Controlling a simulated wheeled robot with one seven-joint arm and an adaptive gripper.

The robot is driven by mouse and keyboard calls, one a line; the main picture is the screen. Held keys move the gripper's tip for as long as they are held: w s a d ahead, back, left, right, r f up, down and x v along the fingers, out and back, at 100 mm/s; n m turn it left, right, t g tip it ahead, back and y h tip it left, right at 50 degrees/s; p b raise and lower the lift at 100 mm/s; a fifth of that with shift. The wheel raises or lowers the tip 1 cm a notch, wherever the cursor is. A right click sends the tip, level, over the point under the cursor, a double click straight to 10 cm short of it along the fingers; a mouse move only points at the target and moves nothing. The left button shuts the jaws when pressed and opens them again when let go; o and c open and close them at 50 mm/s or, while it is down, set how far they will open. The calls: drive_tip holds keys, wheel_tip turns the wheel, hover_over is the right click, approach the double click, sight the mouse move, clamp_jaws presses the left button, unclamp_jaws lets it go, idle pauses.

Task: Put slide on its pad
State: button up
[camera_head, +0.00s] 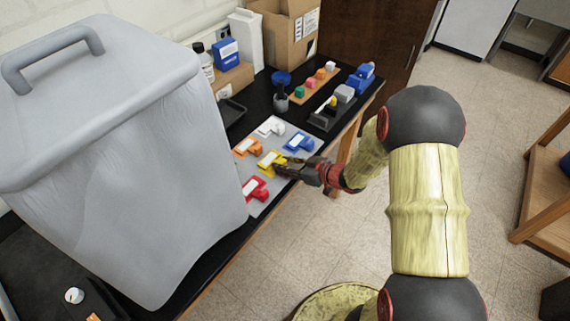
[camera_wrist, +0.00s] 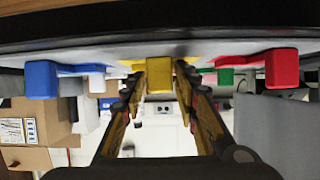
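A light grey board (camera_head: 262,207) on the black bench carries coloured L-shaped pieces with pale tops: yellow (camera_head: 270,160), red (camera_head: 255,188), blue (camera_head: 299,142), orange (camera_head: 247,147) and white (camera_head: 270,127). I cannot tell which piece or pad is the slide's. My gripper (camera_head: 282,167) is at the right side of the yellow piece. The wrist view is upside down; there my gripper's fingers (camera_wrist: 160,86) are apart, either side of the yellow block (camera_wrist: 159,76). Contact is not clear. The blue (camera_wrist: 42,80) and red (camera_wrist: 281,69) blocks flank it.
A large grey lidded bin (camera_head: 120,160) stands close at the board's left. Behind are a black tray (camera_head: 231,111), a wooden strip with coloured blocks (camera_head: 303,92), a blue-grey device (camera_head: 361,78) and a cardboard box (camera_head: 284,35). Open floor lies right of the bench edge.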

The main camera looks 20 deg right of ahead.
drive_tip(key=shift+o, duration=1)
drive_tip(key=shift+r, duration=0.2)
drive_tip(key=p+v, duration=0.3)
drive_tip(key=v, duration=0.9)
drive_tip(key=w+d+r+m+h, duration=0.1)
drive_tip(key=w+d+r+h, duration=0.4)
drive_tip(key=r, duration=0.2)
drive_tip(key=s+d+r+m+h, duration=0.1)
drive_tip(key=s+r+m+h, duration=0.15)
drive_tip(key=r, duration=0.35)
drive_tip(key=s+d+r+m+h, duration=0.1)
drive_tip(key=d+r+h, duration=0.15)
drive_tip(key=r, duration=0.35)
drive_tip(key=s+a+r+m+g+y, duration=0.1)
drive_tip(key=s+a+r+g, duration=0.1)
drive_tip(key=s+a, duration=0.5)
drive_tip(key=s+a+r+m+g+y, duration=0.1)
drive_tip(key=s+a, duration=0.7)
drive_tip(key=s, duration=0.8)
drive_tip(key=shift+r+m+g, duration=0.35)
drive_tip(key=shift+r+g, duration=0.55)
drive_tip(key=shift+r, duration=0.05)
